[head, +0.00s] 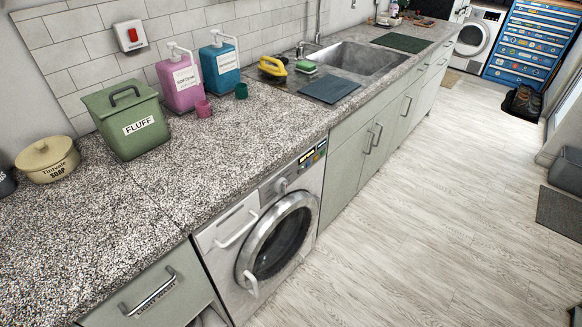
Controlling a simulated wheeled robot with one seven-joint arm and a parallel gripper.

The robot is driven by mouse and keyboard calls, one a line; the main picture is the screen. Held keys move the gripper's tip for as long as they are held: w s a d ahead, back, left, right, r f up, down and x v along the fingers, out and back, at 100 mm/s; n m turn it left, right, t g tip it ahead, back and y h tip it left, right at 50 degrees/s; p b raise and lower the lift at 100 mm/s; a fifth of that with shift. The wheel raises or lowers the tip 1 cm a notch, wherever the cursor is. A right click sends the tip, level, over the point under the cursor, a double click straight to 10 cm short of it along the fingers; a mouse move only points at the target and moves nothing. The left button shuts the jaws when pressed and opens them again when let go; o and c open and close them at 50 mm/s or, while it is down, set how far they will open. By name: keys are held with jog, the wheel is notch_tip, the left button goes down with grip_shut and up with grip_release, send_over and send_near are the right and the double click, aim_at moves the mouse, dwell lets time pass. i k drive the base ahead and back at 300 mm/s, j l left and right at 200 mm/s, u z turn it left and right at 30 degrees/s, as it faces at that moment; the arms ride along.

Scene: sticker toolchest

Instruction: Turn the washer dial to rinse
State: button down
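The washer (228,275) is built in under the speckled counter, with its round door (279,243) closed. Its dial (282,186) is a small light knob on the front panel above the door. Its pointing direction and any markings are too small to tell. A dark display with lit segments (307,158) is to the right of the dial. A drawer handle (237,228) is to the left. My gripper is not in view.
The counter (170,185) overhangs the washer. On it stand a green FLUFF bin (127,120), a pink bottle (181,84) and a teal bottle (221,68). The floor (420,200) before the washer is clear. Another washer (476,36) stands far back.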

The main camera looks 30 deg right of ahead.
aim_at(281, 186)
jog(key=i+l, duration=0.3)
jog(key=i+l+z, duration=0.1)
jog(key=i+l, duration=0.2)
jog(key=i, duration=0.2)
